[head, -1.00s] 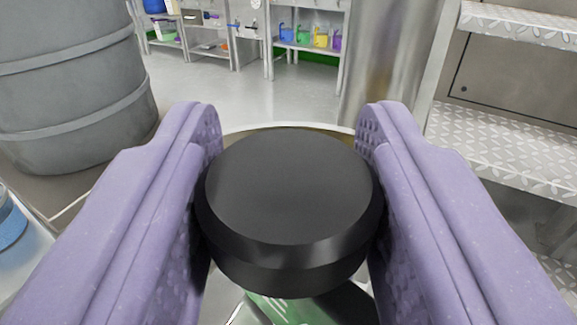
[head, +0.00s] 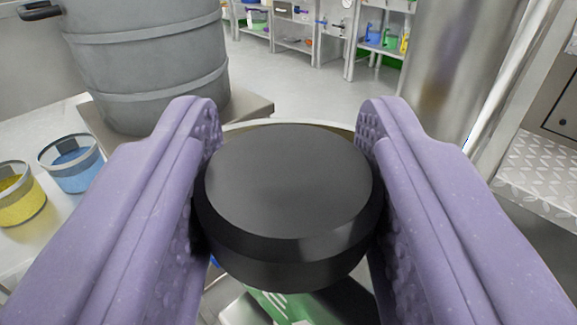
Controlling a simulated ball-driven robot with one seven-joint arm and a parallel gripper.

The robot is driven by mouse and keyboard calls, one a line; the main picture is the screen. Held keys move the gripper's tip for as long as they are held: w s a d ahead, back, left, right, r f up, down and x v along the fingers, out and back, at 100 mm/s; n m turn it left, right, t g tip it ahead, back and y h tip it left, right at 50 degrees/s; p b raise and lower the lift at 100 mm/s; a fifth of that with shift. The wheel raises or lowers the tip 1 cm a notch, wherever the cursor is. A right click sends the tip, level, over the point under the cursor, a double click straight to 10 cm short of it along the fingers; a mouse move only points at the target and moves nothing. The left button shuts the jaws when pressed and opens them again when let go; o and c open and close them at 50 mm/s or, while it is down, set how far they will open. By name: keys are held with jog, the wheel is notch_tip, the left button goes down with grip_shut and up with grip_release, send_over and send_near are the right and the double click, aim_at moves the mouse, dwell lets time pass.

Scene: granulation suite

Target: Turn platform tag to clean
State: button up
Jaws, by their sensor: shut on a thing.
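A round black knob (head: 288,190) fills the middle of the head view. My gripper (head: 288,125) has its two purple, textured fingers on either side of it and is shut on it. Below the knob a green and white surface (head: 275,305) shows in part; I cannot tell whether it is the platform tag. A pale curved rim (head: 335,130) shows just behind the knob. The knob hides most of what lies under it, and no tag wording can be read.
A large grey drum (head: 150,65) stands at the upper left. A blue-filled container (head: 72,165) and a yellow-filled one (head: 18,197) stand on a pale surface at left. A steel column (head: 455,70) and tread-plate steps (head: 545,165) are at right. Open floor and shelves (head: 295,25) lie beyond.

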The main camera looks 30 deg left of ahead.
jog(key=shift+w+r, duration=0.2)
jog(key=shift+r, duration=0.2)
jog(key=o, duration=0.9)
jog(key=shift+o, duration=0.6)
jog(key=shift+s+f, duration=0.1)
jog(key=shift+f, duration=0.05)
jog(key=p+v, duration=0.1)
jog(key=v, duration=0.6)
jog(key=shift+s+d+p, duration=0.15)
jog(key=shift+s+p, duration=0.2)
jog(key=shift+p, duration=0.05)
